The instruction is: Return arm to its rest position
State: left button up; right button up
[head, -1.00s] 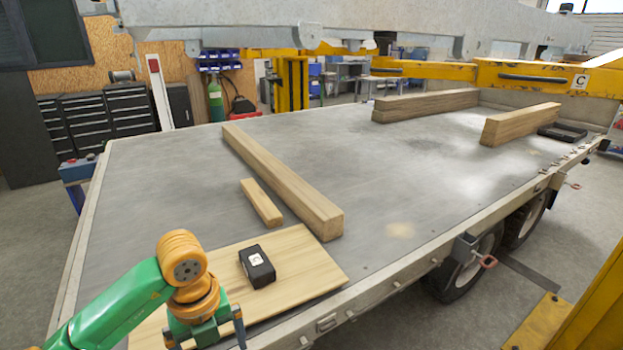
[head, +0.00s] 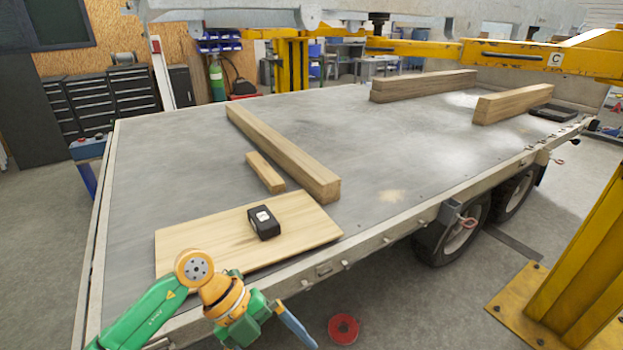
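My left arm comes in at the bottom left, green with orange joints. Its gripper (head: 290,322) is beside the trailer's near edge, off the bed, pointing down and right. A blue-grey finger shows side-on; the gap between the fingers cannot be made out. I see nothing held in it. My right arm and gripper are not in view. A black block-shaped item with a white label (head: 264,223) lies on a wooden board (head: 200,243) at the near corner of the trailer bed (head: 150,165).
A short wood block (head: 265,172) and a long beam (head: 285,155) lie beyond the board. More beams (head: 425,86) (head: 512,104) lie farther back. A yellow post (head: 580,270) stands at right.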

pick_arm(q)
jog(key=w+d+n+t+h+p, duration=0.1)
jog(key=w+d+n+t+h, duration=0.55)
jog(key=n+h, duration=0.3)
jog(key=w+a+f+n+t+y, duration=0.1)
jog(key=a+f+n+t+y, duration=0.4)
jog(key=f, duration=0.3)
jog(key=w+a+f+n+t+y, duration=0.1)
jog(key=a+f+n+t+y, duration=0.35)
jog(key=a+f+n, duration=0.3)
jog(key=s+a+f+n+g+y, duration=0.3)
jog(key=s+a+f+g+y, duration=0.15)
jog(key=s+f, duration=0.55)
jog(key=s+a+f+n+g+y, duration=0.1)
jog(key=s+f+g, duration=0.1)
jog(key=s, duration=0.6)
jog(key=s+a+f+n+g+y, duration=0.1)
jog(key=s+f+g, duration=0.2)
jog(key=s, duration=0.6)
jog(key=s+a+f+n+g+y+p, duration=0.1)
jog(key=s+f+g, duration=0.2)
jog(key=s+f, duration=0.3)
jog(key=s, duration=0.2)
jog(key=shift+s+a+f+n, duration=0.25)
jog(key=shift+s+a+n, duration=0.15)
